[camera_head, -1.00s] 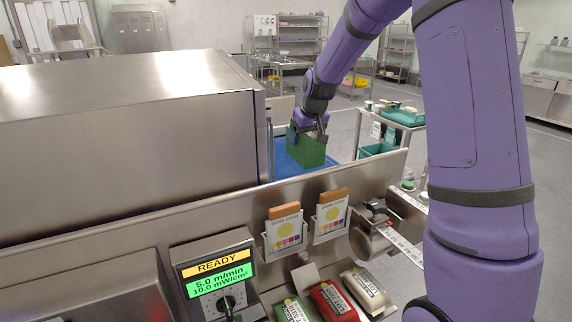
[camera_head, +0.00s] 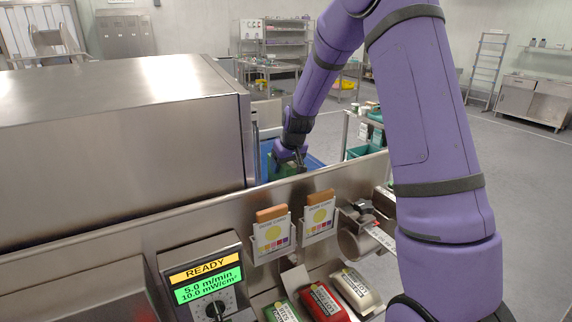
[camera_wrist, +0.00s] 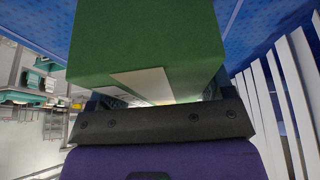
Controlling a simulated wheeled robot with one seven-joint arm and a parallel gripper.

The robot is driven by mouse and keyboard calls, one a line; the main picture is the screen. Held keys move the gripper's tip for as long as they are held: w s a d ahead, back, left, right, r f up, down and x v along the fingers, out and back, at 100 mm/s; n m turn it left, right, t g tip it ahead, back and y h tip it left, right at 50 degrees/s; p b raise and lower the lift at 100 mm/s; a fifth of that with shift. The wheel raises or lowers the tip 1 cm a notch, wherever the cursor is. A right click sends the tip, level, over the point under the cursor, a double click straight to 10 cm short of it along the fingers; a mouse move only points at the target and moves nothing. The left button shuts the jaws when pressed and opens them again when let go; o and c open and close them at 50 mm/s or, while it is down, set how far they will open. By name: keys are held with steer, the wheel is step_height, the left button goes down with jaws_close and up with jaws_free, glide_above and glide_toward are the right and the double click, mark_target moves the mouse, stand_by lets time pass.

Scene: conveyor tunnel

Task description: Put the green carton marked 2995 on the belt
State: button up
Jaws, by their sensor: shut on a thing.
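The green carton (camera_wrist: 140,40) fills the upper middle of the wrist view, with a pale label on its near face; I cannot read a number on it. In the head view only a small part of the carton (camera_head: 284,170) shows above the steel panel. My gripper (camera_head: 290,160) is shut on the carton from above. The blue belt (camera_head: 312,163) lies behind the panel, right of the steel tunnel, and its blue surface (camera_wrist: 40,22) also shows around the carton in the wrist view. I cannot tell whether the carton touches the belt.
The steel tunnel housing (camera_head: 120,125) stands left of my gripper. A steel panel (camera_head: 220,218) with two dose cards runs in front. A row of white slats (camera_wrist: 285,105) is close on the right in the wrist view. A cart with a teal bin (camera_head: 356,152) stands beyond.

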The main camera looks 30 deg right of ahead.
steer(key=shift+f, duration=0.1)
steer(key=o, duration=1.3)
steer(key=v, duration=1.2)
steer(key=s+a+r, duration=0.3)
steer(key=s+r, duration=0.1)
steer(key=s, duration=0.4)
steer(key=s+a+r, duration=0.3)
steer(key=s+r, duration=0.1)
steer(key=s, duration=0.4)
steer(key=s+a+r, duration=0.3)
steer(key=s+r, duration=0.1)
steer(key=s, duration=0.5)
steer(key=shift+t, duration=0.4)
steer(key=s, duration=0.3)
steer(key=s+f, duration=0.1)
steer(key=s, duration=0.6)
steer(key=shift+a+f, duration=0.2)
steer(key=shift+a, duration=0.2)
steer(key=shift+w, duration=0.1)
